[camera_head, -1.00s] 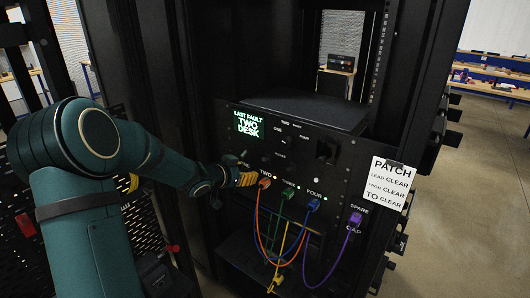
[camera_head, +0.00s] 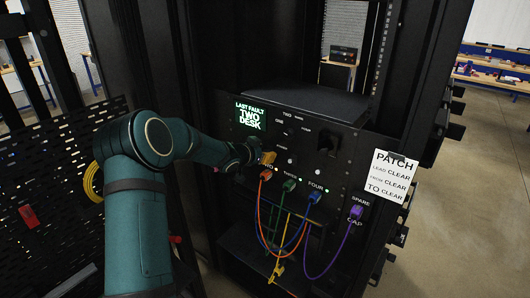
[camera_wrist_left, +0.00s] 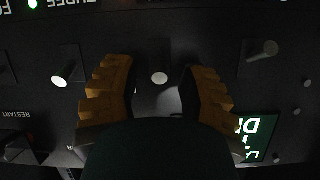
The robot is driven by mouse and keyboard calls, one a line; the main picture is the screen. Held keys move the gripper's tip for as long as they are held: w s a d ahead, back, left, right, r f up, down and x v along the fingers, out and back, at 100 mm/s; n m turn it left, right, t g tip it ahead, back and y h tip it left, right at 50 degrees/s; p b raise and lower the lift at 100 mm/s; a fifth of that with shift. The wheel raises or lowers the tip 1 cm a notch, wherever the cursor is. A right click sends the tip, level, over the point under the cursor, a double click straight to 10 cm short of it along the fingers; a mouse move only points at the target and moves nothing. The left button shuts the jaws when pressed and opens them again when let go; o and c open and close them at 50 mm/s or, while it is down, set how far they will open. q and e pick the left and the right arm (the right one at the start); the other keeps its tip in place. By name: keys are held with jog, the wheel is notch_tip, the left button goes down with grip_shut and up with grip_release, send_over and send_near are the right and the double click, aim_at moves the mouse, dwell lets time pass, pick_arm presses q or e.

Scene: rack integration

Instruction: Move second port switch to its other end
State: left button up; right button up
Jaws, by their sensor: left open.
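The black panel (camera_head: 340,185) carries a row of port switches above colored cable plugs. My left gripper (camera_head: 267,158), with orange-yellow fingers, is at the panel just above the orange plug (camera_head: 265,175). In the left wrist view, which sees the panel upside down, the open gripper (camera_wrist_left: 160,92) has one finger on each side of a pale switch tip (camera_wrist_left: 159,78). I cannot tell whether a finger touches it or which way it leans. Neighboring switches show at the left (camera_wrist_left: 64,75) and right (camera_wrist_left: 262,52). My right gripper is not in view.
A green screen (camera_head: 250,117) reads "LAST FAULT TWO DESK". Green (camera_head: 288,185), blue (camera_head: 314,197) and purple (camera_head: 353,211) plugs with hanging cables sit below and right. A white patch sign (camera_head: 392,178) is at the panel's right. Black rack posts flank the panel.

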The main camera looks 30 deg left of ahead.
pick_arm(q)
jog(key=shift+w+f, duration=0.15)
jog(key=shift+w, duration=0.2)
grip_shut()
